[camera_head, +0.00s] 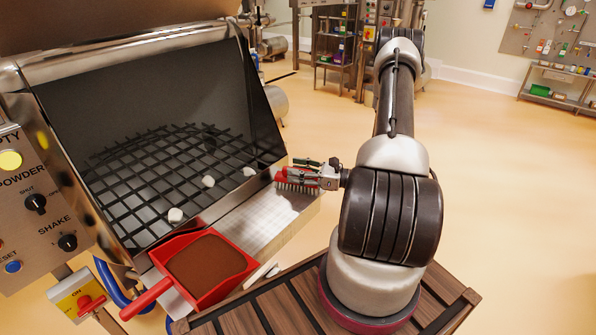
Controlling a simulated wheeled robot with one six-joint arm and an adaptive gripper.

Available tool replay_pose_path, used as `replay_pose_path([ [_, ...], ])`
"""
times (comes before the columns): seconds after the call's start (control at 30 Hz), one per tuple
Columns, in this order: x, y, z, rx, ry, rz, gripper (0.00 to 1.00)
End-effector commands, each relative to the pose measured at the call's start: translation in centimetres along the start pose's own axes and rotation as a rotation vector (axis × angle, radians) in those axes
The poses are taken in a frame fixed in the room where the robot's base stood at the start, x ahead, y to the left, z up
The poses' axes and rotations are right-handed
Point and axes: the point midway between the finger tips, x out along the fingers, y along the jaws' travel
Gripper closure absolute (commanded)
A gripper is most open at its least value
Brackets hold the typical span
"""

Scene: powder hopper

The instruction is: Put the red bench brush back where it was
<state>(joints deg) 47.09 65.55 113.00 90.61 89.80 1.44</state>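The fingers cover part of the brush. I cannot tell whether the bristles touch the ledge or hang just above it.
The metal ledge (245,222) runs below the open hopper with its black grid (165,170) and several white lumps. A red scoop (181,243) holding brown powder lies at the ledge's near end. A control panel (40,225) stands at left.

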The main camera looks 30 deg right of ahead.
Motion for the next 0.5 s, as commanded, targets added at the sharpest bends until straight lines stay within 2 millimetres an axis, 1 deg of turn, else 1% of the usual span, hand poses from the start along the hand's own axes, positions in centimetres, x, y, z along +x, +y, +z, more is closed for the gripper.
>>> replay_pose_path([
  [0.2, 0.0, 0.0, 0.3, 0.0, 0.0, 0.0, 0.56],
  [0.27, -0.5, 0.0, 0.3, 0.001, 0.0, -0.001, 0.56],
  [0.37, -2.1, -0.1, 0.3, 0.0, 0.0, -0.004, 0.56],
  [0.5, -5.4, -0.1, 0.3, 0.0, 0.0, -0.005, 0.56],
])
